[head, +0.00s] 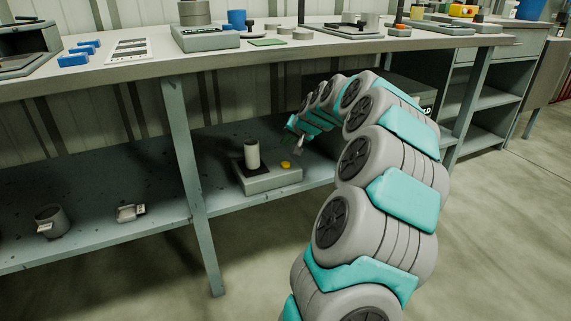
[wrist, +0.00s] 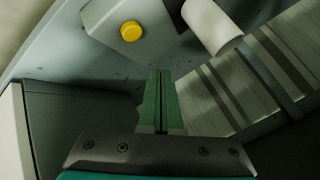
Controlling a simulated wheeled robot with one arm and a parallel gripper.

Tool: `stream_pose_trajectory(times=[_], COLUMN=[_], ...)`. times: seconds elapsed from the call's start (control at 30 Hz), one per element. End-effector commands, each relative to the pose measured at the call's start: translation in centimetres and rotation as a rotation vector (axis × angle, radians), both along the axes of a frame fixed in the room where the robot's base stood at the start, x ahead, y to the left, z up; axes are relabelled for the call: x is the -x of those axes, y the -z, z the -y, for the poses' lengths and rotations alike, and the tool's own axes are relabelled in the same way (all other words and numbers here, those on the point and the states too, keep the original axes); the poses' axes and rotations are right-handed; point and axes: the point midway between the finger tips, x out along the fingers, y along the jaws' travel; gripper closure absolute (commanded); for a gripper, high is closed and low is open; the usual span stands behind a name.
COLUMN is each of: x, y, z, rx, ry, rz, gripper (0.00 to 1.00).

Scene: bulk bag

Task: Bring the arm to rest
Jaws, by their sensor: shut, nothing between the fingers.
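My arm reaches from the lower right of the head view toward the lower shelf, bent over in an arch. My gripper (head: 297,149) is small in the head view, at the shelf's right part beside a grey box with a yellow button. In the wrist view my gripper (wrist: 160,78) shows its two green fingers together, with nothing between them. The fingers are apart from the yellow button (wrist: 131,31) and the white cylinder (wrist: 212,26) in that view.
The grey box (head: 270,182) on the lower shelf (head: 110,190) carries a white cylinder (head: 252,155) and a yellow button (head: 285,165). A bench leg (head: 190,185) stands left of it. The bench top (head: 130,68) overhangs the shelf. Open floor lies in front.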

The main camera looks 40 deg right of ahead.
Motion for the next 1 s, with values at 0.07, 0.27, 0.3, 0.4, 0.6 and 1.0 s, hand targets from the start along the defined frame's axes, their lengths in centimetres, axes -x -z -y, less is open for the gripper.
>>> stream_pose_trajectory(times=[0.07, 0.27, 0.3, 0.4, 0.6, 1.0], x=[0.0, 0.0, 0.0, 0.0, -0.1, 6.5], y=[0.0, 0.0, 0.0, 0.0, -0.4, -3.5], z=[0.0, 0.0, 0.0, 0.0, -1.6, -24.5], rx=[0.0, 0.0, 0.0, 0.0, -0.001, 0.028], ry=[0.0, 0.0, 0.0, 0.0, -0.029, -0.457], rz=[0.0, 0.0, 0.0, 0.0, -0.01, -0.242], gripper=[1.0, 1.0, 1.0, 1.0, 1.0, 1.0])
